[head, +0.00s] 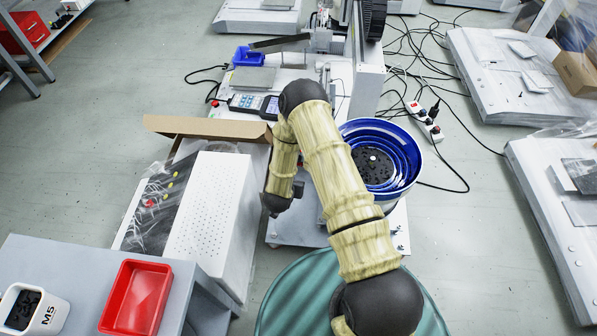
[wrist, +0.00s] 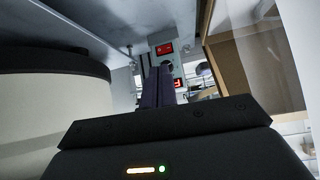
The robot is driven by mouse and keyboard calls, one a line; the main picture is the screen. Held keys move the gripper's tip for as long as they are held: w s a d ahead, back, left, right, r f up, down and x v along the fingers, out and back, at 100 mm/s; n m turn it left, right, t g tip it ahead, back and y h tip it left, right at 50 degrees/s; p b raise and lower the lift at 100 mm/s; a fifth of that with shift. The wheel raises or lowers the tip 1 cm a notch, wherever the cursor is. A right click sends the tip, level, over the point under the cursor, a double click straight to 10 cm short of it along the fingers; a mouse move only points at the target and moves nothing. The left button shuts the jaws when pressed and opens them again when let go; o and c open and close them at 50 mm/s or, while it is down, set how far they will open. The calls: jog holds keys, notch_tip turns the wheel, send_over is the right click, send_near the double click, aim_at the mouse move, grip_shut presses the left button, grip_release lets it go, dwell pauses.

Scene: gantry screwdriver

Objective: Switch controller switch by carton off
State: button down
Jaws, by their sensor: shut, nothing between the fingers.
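In the wrist view, a pale grey controller panel (wrist: 153,62) stands ahead with two small red lit spots, an upper one (wrist: 165,48) and a lower one (wrist: 179,83). Which is the switch or a display I cannot tell for sure. My gripper (wrist: 158,72) is shut and empty, its dark fingers upright in front of the panel and covering part of it. I cannot tell whether they touch it. The brown carton (wrist: 231,62) is just right of the fingers; its open flap shows in the head view (head: 205,127). The controller is hidden there by my arm.
A large round drum-shaped body (wrist: 45,105) fills the left of the wrist view, with a grey plate above it. In the head view a blue bowl feeder (head: 408,150) is right of my arm. A white perforated box (head: 208,205) is to the left.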

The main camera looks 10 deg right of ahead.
jog(key=shift+s+f, duration=0.2)
jog(key=shift+f, duration=0.25)
jog(key=shift+d, duration=0.1)
jog(key=b+x, duration=0.6)
jog(key=x, duration=0.4)
jog(key=shift+f+b, duration=0.15)
jog(key=shift+b, duration=0.15)
jog(key=shift+w+d+b, duration=0.3)
jog(key=shift+w+b, duration=0.15)
jog(key=shift+w, duration=0.1)
jog(key=shift+w+d+b, duration=0.25)
jog(key=shift+w+b, duration=0.15)
jog(key=shift+w, duration=0.15)
jog(key=shift+w+d+b, duration=0.3)
jog(key=shift+w+b, duration=0.1)
jog(key=shift+w, duration=0.25)
jog(key=shift+w+r, duration=0.1)
jog(key=shift+r, duration=0.15)
